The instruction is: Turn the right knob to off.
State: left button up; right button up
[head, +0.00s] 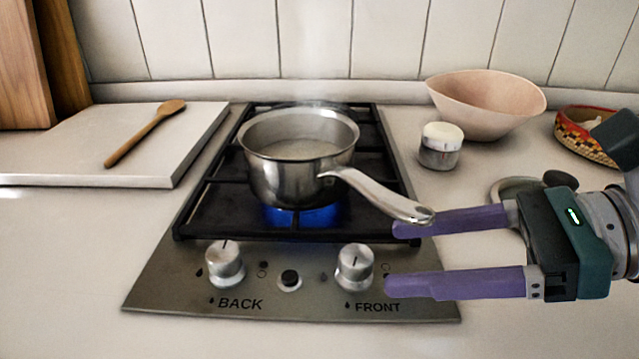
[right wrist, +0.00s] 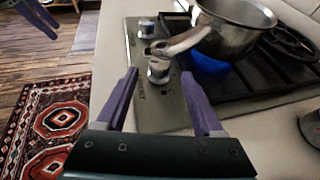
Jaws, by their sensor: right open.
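The right knob (head: 355,267), a silver dial above the word FRONT, has its dark mark pointing roughly up, away from me. It also shows in the right wrist view (right wrist: 159,70), between and beyond the fingertips. A blue flame (head: 300,215) burns under the steel saucepan (head: 300,180). My right gripper (head: 392,257) is open and empty, its purple fingers just right of the knob, not touching it. The saucepan's handle (head: 375,195) reaches toward the upper finger. Part of my left gripper (right wrist: 38,15) shows at the upper left in the right wrist view; its opening is unclear.
The left knob (head: 224,264), marked BACK, and a small black button (head: 290,280) share the panel. A salt-type jar (head: 440,146), a pink bowl (head: 485,102) and a patterned basket (head: 585,134) stand right. A wooden spoon (head: 145,133) lies on the white board (head: 60,150).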

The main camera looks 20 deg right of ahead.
aim_at(369, 258)
jog(key=shift+x, duration=1.95)
grip_shut()
